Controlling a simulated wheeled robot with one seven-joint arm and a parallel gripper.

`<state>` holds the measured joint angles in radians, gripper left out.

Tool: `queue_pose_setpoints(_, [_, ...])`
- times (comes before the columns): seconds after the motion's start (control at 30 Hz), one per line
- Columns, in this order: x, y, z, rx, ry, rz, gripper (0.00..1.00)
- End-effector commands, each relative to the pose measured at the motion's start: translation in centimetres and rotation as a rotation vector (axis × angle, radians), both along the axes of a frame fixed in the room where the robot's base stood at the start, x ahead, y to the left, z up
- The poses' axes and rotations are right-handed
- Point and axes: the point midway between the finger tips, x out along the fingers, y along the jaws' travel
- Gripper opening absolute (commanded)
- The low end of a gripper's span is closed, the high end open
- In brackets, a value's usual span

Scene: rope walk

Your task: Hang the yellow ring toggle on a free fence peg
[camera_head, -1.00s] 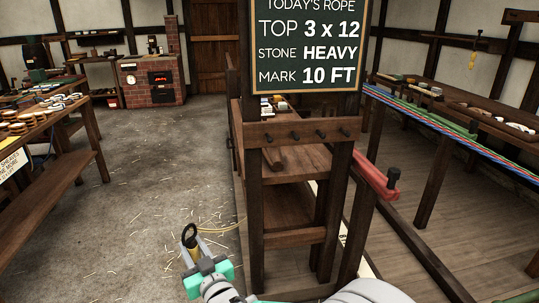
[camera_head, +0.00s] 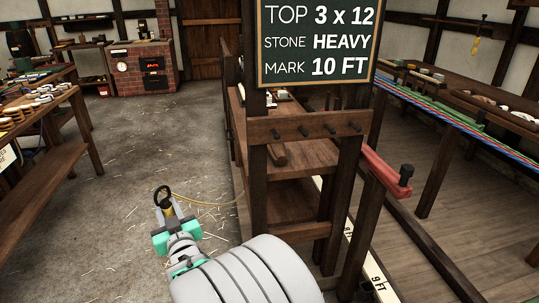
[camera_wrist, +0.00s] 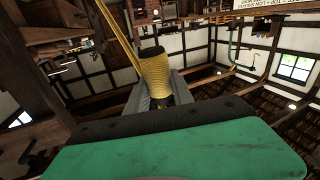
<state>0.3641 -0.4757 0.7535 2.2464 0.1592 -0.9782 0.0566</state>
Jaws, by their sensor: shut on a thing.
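My gripper (camera_head: 165,216) is shut on the yellow ring toggle (camera_head: 169,207), left of the fence and apart from it, over the floor. The toggle has a yellow bound grip and a dark ring at its top, and a thin yellow cord trails right from it toward the fence. In the wrist view the yellow, dark-topped toggle (camera_wrist: 155,72) stands between my fingers, with the cord running up. The fence rail (camera_head: 290,127) carries several dark pegs, including a left one (camera_head: 276,134), a middle one (camera_head: 303,132) and a right one (camera_head: 355,127). Nothing hangs on them.
A chalkboard (camera_head: 316,45) stands just above the pegs. A red rail piece with a black knob (camera_head: 388,173) juts out right of the fence. A long bench (camera_head: 40,130) stands at left, and a brick stove (camera_head: 142,70) at the back. The floor left of the fence is open, strewn with straw.

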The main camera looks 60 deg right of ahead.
Motion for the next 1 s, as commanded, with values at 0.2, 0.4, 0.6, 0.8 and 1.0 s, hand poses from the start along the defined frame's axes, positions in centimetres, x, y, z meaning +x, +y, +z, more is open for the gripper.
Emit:
queue_pose_setpoints(0.2, [-6.6, -13.7, 3.3, -0.05, 0.003, -0.322, 0.0])
queue_pose_setpoints(0.4, [-15.8, -23.7, 6.1, -0.091, 0.013, -0.604, 0.0])
queue_pose_setpoints(0.6, [-24.7, -29.7, 8.3, -0.122, 0.023, -0.827, 0.0])
queue_pose_setpoints(0.8, [-28.3, -31.5, 9.0, -0.134, 0.03, -0.91, 0.0])
queue_pose_setpoints(1.0, [-27.9, -32.0, 8.9, -0.137, 0.029, -0.91, 0.0])
